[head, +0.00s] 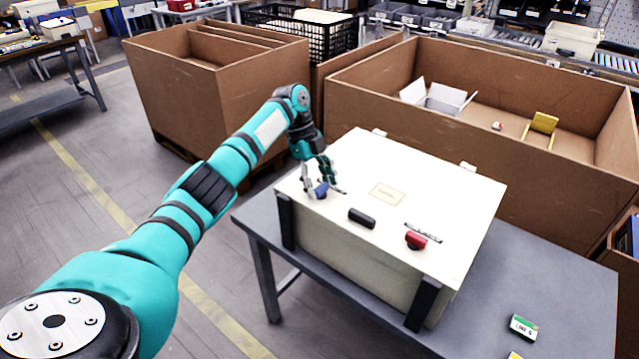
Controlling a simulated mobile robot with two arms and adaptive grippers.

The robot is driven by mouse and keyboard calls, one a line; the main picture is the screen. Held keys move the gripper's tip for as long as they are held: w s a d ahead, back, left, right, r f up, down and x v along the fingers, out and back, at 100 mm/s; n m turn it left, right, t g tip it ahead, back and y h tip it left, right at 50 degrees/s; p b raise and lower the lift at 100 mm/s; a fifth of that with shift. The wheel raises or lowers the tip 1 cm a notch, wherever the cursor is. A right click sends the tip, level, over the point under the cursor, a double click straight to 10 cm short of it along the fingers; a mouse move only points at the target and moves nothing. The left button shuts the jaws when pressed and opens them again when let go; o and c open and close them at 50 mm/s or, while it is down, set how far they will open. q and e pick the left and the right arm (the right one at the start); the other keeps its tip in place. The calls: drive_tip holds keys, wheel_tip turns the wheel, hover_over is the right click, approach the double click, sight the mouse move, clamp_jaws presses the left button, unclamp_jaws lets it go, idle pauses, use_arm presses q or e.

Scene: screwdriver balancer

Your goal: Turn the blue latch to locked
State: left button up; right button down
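The blue latch (321,190) sits on the cream top of a box (440,195), near its left corner. My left gripper (318,186) is over that corner with its fingers pointing down and spread apart. One finger is left of the blue latch and the other is behind and to its right. The fingers look open around it; contact is too small to tell. The gripper partly hides the latch and its markings. My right gripper is not in view.
A black handle (362,218) and a red latch (415,240) sit on the same top. The box stands on a grey table (560,285) with a small green-and-white box (523,327). Large cardboard bins (500,185) stand behind.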

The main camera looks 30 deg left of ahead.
use_arm(q)
drive_tip(key=shift+o, duration=0.8)
drive_tip(key=v, duration=1.2)
drive_tip(key=shift+s+f, duration=0.1)
drive_tip(key=shift+f, duration=0.05)
